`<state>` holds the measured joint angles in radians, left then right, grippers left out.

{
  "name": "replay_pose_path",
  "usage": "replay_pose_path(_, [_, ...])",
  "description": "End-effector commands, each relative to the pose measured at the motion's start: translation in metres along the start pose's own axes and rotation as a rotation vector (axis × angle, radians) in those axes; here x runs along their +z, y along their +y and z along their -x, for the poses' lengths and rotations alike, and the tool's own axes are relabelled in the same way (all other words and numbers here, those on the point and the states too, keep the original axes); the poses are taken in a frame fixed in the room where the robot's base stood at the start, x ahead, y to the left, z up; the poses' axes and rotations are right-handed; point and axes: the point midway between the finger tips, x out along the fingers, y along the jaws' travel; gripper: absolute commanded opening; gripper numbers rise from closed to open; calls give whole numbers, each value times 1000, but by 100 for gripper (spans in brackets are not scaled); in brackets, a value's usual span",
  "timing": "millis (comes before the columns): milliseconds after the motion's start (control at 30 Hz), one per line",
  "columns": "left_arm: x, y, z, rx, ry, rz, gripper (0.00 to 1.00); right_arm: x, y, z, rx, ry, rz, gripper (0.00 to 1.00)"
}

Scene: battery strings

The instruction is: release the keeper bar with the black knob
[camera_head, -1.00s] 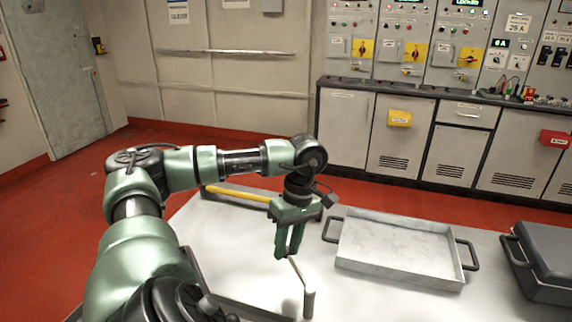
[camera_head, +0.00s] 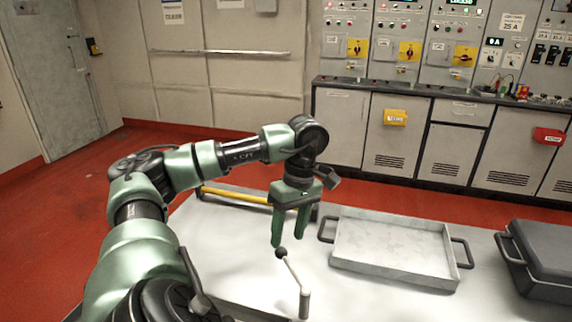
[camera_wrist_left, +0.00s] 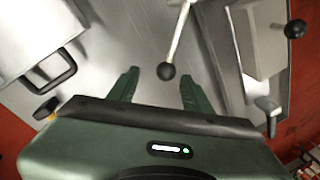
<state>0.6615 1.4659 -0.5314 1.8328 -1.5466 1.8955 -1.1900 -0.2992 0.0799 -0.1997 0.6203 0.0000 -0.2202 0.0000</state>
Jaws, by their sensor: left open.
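The keeper bar (camera_head: 293,272) is a thin pale rod with a round black knob (camera_head: 282,252) at its upper end. It rises at a slant from a short upright post (camera_head: 304,302) on the white table. My left gripper (camera_head: 289,241), green, points down with its fingers apart and empty. Its tips are just above the knob. In the left wrist view the knob (camera_wrist_left: 166,71) appears between the two green fingers (camera_wrist_left: 158,80), with the rod (camera_wrist_left: 178,35) running up from it. I see no finger touching the knob. My right gripper is not in view.
A shallow metal tray (camera_head: 392,275) with black handles lies right of the bar. A dark case (camera_head: 545,250) sits at the far right. A yellow bar (camera_head: 236,195) lies behind my left gripper. In the left wrist view, another black knob (camera_wrist_left: 295,28) shows at the right.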

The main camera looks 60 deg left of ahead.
Motion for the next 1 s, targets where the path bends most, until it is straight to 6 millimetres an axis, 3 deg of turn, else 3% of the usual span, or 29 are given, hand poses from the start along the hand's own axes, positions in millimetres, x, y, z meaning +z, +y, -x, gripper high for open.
replay_pose_path(100, [1,1,24,5,-2,-2,50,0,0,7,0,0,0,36])
replay_pose_path(300, [0,2,40,2,0,-1,50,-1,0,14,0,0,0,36])
replay_pose_path(1000, [0,2,40,0,1,-1,50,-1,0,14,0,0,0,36])
